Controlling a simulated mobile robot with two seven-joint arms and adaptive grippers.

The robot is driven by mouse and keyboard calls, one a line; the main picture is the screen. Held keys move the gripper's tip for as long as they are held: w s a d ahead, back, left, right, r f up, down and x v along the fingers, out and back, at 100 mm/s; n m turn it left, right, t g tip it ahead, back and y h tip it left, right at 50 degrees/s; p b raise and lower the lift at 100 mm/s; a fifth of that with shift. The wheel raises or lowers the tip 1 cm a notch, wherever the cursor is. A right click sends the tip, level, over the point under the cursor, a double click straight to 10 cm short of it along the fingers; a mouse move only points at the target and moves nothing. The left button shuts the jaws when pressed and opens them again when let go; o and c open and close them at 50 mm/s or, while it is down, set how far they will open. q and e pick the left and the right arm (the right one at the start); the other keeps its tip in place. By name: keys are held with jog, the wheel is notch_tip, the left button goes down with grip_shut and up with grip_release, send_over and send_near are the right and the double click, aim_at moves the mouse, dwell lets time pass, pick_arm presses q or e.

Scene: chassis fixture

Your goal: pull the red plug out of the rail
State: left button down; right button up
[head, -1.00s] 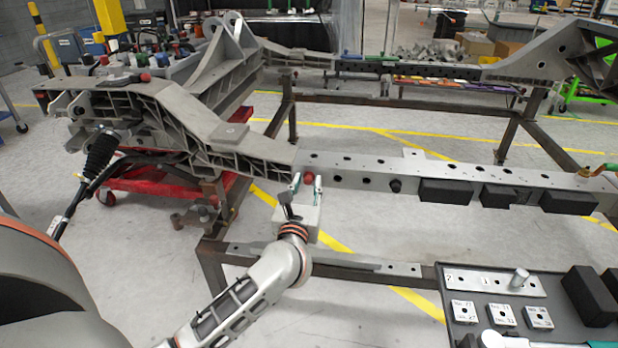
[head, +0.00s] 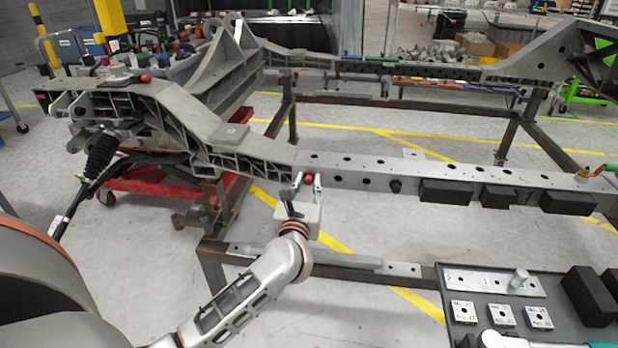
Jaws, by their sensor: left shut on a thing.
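The red plug (head: 309,179) is at the near side rail (head: 345,170), close to the rail's left end. My left gripper (head: 307,183) reaches up from below, and its fingers are shut on the red plug. The plug's red head shows between the two fingertips. I cannot tell how far the plug sits in its hole. My right gripper is not in view.
Black blocks (head: 447,191) and a black knob (head: 396,186) sit on the rail to the right of the gripper. A dark tray (head: 455,275) with labelled blocks stands at lower right. A steel crossbar (head: 330,259) runs below the rail.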

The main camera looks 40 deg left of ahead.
aim_at(308, 182)
pick_arm(q)
jog(key=shift+a+r, duration=0.1)
jog(key=shift+r, duration=0.2)
jog(key=shift+s+d+f, duration=0.25)
jog(key=shift+s+d, duration=0.25)
jog(key=shift+s, duration=0.2)
jog(key=shift+p+v, duration=0.3)
jog(key=shift+v, duration=1.15)
